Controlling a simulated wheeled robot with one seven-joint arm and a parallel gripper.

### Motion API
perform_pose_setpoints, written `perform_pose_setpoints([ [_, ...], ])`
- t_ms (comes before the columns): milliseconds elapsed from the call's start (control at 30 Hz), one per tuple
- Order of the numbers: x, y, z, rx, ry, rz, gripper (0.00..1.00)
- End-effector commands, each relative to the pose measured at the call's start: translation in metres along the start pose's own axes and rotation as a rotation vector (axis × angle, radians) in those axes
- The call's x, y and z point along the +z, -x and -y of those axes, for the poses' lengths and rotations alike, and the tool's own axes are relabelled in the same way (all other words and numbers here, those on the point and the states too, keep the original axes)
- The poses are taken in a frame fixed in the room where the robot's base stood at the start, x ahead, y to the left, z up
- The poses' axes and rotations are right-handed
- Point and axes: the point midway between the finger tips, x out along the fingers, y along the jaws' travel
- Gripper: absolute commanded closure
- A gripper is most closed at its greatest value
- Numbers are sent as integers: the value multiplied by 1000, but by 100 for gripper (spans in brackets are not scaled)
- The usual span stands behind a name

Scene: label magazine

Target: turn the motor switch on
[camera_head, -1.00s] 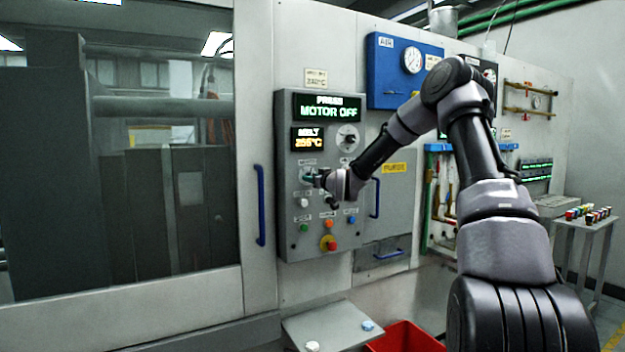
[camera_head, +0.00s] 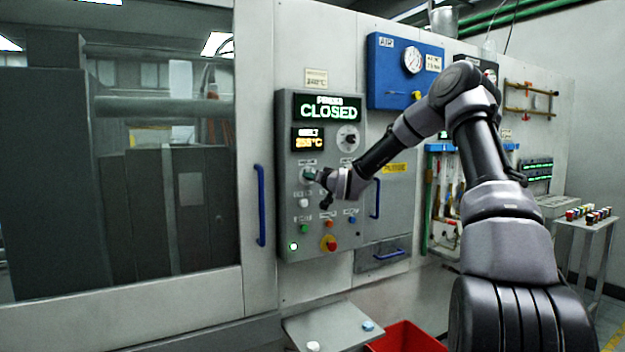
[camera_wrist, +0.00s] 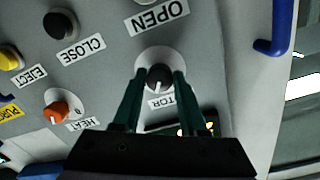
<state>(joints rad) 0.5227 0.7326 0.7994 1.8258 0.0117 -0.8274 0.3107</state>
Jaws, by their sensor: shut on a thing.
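The motor switch is a dark round knob (camera_wrist: 159,77) on a pale round plate, seen upside down in the wrist view. Its label (camera_wrist: 160,101) is partly hidden by a finger, with "TOR" readable. My gripper (camera_wrist: 157,82) has its two dark green fingers shut on the knob, one on each side. In the head view my gripper (camera_head: 312,175) is at the left side of the grey control panel (camera_head: 284,150) and hides much of the switch. The panel's upper display (camera_head: 328,108) reads "CLOSED". A lamp (camera_head: 293,246) at the panel's lower left is lit.
Close by in the wrist view are an orange HEAT knob (camera_wrist: 62,108), a black CLOSE button (camera_wrist: 60,24) and a yellow EJECT button (camera_wrist: 10,57). A red emergency button (camera_head: 330,243) is low on the panel. Blue handles (camera_head: 261,205) stand out beside it.

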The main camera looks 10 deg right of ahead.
Motion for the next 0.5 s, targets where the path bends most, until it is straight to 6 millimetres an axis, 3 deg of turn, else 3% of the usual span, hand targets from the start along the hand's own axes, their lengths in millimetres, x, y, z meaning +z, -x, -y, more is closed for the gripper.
perform_pose_setpoints([
  [333, 1, 0, -1, 2, -5, 3, 100],
  [367, 1, 0, -1, 2, -5, 3, 51],
  [400, 1, 0, -1, 2, -4, 3, 35],
  [433, 1, 0, -1, 2, -4, 3, 28],
  [500, 1, 0, -1, 1, -4, 2, 28],
])
